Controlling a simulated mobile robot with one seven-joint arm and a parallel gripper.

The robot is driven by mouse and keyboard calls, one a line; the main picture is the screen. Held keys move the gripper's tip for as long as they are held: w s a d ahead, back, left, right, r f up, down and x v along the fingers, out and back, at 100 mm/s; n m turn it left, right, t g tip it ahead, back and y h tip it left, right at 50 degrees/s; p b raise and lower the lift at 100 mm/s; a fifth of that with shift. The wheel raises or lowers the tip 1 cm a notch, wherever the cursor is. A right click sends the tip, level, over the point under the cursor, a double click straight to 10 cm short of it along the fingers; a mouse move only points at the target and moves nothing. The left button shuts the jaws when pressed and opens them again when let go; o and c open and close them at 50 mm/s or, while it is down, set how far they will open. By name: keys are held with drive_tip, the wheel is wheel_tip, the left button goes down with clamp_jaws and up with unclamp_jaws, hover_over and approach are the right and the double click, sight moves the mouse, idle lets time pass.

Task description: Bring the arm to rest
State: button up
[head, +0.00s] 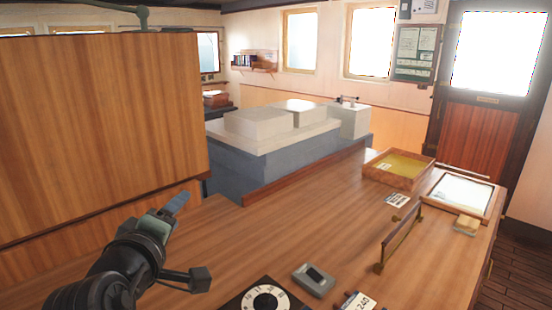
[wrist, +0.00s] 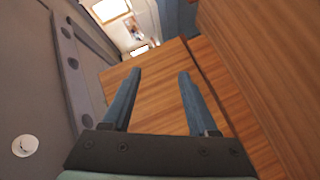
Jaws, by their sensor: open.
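My gripper (head: 178,203) is at the lower left of the head view, above the left part of the wooden counter (head: 235,235). It points up and away to the right, and nothing is near its fingertips. In the wrist view my gripper (wrist: 160,75) shows two blue fingers wide apart with nothing between them. The wooden counter also shows between and beyond the fingers in the wrist view (wrist: 155,105).
A tall wooden panel (head: 100,130) stands close to the left of my gripper. A grey device (head: 314,280), a black dial (head: 266,300), a brass rail (head: 398,238) and a wooden tray (head: 400,180) are on the counter. The counter's middle is clear.

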drive_tip(key=s+d+r+m+t+y, duration=0.1)
drive_tip(key=s+d+r+m+t, duration=0.2)
drive_tip(key=d+r, duration=0.35)
drive_tip(key=s+d+r+m+t, duration=0.3)
drive_tip(key=r+m, duration=0.1)
drive_tip(key=r, duration=0.6)
drive_tip(key=s+d+r+m+t, duration=0.3)
drive_tip(key=s+r, duration=0.3)
drive_tip(key=s+d+r+m+t+h, duration=0.1)
drive_tip(key=s+d+r+m+t, duration=0.1)
drive_tip(key=s+d+r, duration=0.2)
drive_tip(key=s+r, duration=0.2)
drive_tip(key=s, duration=0.1)
drive_tip(key=shift+s+d+r+m+t, duration=0.2)
drive_tip(key=shift+d+r+m+t, duration=0.05)
drive_tip(key=shift+r+m+t, duration=0.15)
drive_tip(key=shift+c, duration=0.2)
